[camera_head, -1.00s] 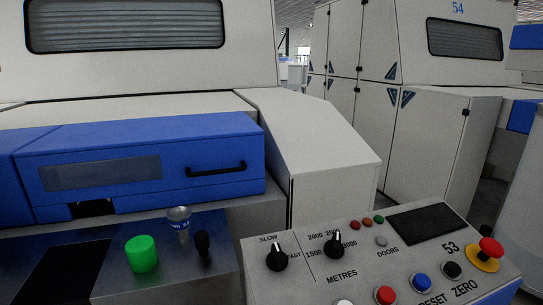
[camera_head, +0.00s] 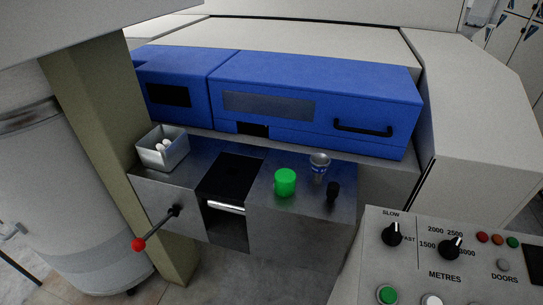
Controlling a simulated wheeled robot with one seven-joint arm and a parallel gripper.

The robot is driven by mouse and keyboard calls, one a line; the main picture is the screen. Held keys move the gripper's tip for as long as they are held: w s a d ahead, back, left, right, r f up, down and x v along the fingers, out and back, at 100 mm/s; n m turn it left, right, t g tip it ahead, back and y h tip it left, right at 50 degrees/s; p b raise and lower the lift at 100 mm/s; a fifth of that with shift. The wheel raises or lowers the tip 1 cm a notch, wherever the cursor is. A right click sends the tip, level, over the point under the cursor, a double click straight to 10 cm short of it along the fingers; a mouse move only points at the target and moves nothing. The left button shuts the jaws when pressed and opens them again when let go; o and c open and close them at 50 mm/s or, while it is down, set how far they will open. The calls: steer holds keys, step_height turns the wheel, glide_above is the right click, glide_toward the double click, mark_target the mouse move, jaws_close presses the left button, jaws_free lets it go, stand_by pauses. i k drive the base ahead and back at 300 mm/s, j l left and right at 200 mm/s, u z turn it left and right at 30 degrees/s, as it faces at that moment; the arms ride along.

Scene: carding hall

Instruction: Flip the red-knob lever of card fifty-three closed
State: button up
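The red-knob lever (camera_head: 158,228) shows at the lower left in the head view. Its dark rod comes out of a pivot on the front of a metal shelf unit (camera_head: 300,228) and slants down and left to a round red knob (camera_head: 138,244). The control panel (camera_head: 408,270) stands at the lower right; its number is out of view now, but 53 showed on it a second ago. My gripper is not in view.
An open metal box (camera_head: 163,150) holds white pieces. A post (camera_head: 115,150) and a large grey drum (camera_head: 60,190) stand left. Floor shows below.

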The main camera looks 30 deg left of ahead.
mark_target(138, 245)
steer(key=u, duration=1.2)
steer(key=i+j+u, duration=0.1)
steer(key=i+u, duration=0.5)
